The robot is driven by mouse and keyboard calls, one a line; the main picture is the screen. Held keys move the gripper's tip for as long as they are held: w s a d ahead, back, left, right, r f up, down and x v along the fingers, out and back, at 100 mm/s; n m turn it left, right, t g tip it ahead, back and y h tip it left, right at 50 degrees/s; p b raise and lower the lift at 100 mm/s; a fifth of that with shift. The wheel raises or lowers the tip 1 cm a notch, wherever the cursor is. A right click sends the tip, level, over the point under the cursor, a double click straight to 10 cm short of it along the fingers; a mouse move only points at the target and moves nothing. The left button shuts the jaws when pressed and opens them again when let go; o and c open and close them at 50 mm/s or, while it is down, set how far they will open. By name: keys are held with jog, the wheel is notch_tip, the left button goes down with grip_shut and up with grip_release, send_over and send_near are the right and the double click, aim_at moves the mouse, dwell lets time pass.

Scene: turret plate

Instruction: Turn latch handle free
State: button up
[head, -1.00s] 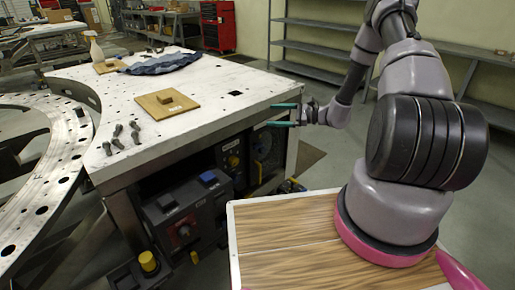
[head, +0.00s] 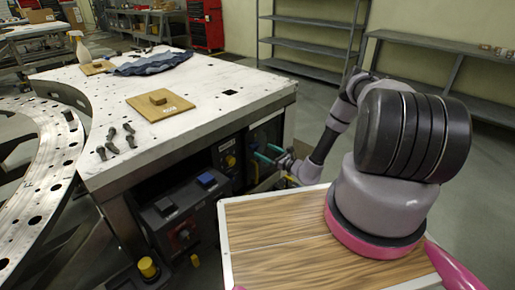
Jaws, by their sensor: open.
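My gripper (head: 268,153) has two teal fingers, spread apart with nothing between them. It is in front of the dark panel (head: 266,134) at the right end of the bench's front side, below the tabletop edge. The arm and fingers cover part of this panel, so I cannot make out a latch handle there or tell whether the fingers touch anything.
The white metal bench (head: 215,102) holds a wooden block on a board (head: 160,104), several dark bolts (head: 112,140), a blue cloth (head: 152,64) and a spray bottle (head: 77,45). A dark control box (head: 182,210) stands low at the front. Grey shelves (head: 310,45) line the back wall.

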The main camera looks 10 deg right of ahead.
aim_at(255, 145)
jog(key=shift+x, duration=2.6)
jog(key=c, duration=1.4)
